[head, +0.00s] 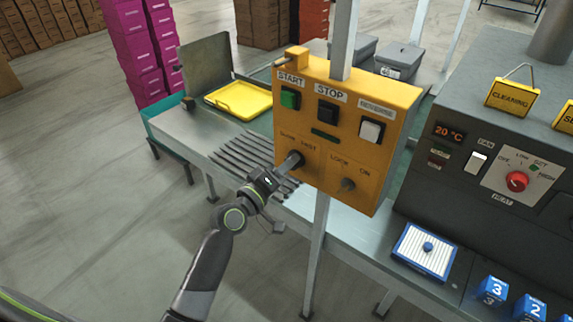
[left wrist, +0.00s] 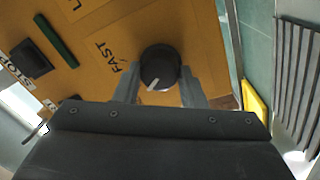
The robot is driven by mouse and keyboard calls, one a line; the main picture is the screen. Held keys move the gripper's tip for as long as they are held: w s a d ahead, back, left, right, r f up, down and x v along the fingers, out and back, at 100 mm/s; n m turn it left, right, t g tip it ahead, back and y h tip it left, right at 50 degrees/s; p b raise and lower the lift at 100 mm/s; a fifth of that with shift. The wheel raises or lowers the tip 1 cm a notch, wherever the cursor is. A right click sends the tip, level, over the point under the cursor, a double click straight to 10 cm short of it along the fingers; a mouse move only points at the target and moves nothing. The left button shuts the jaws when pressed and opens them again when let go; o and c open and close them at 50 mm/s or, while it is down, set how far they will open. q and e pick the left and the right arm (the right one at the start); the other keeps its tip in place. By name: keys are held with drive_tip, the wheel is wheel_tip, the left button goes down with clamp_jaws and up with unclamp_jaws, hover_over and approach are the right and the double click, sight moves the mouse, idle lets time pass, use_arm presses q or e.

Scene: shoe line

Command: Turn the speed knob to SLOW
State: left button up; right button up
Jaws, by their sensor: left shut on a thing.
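The yellow control box (head: 345,125) is on a post, and its speed knob (head: 293,160) sits at lower left under the SLOW and FAST labels. In the left wrist view the round black knob (left wrist: 160,65) has a white pointer mark on its lower left side. The FAST label (left wrist: 112,58) is left of the knob there; SLOW is not visible in that view. My left gripper (head: 283,172) reaches the knob from below. Its two fingers (left wrist: 160,90) are shut on the knob, one on each side. My right gripper is not in view.
The box also carries a green START button (head: 290,98), a black STOP button (head: 327,112), a white button (head: 371,130) and a smaller knob (head: 347,184). A conveyor with a yellow tray (head: 240,99) runs behind. A grey machine (head: 500,130) stands right.

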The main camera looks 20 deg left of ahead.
use_arm(q)
drive_tip(key=shift+n, duration=0.3)
drive_tip(key=o, duration=1)
drive_tip(key=b+v, duration=0.4)
drive_tip(key=v, duration=1.3)
drive_tip(key=shift+s, duration=0.25)
drive_tip(key=shift+a, duration=0.15)
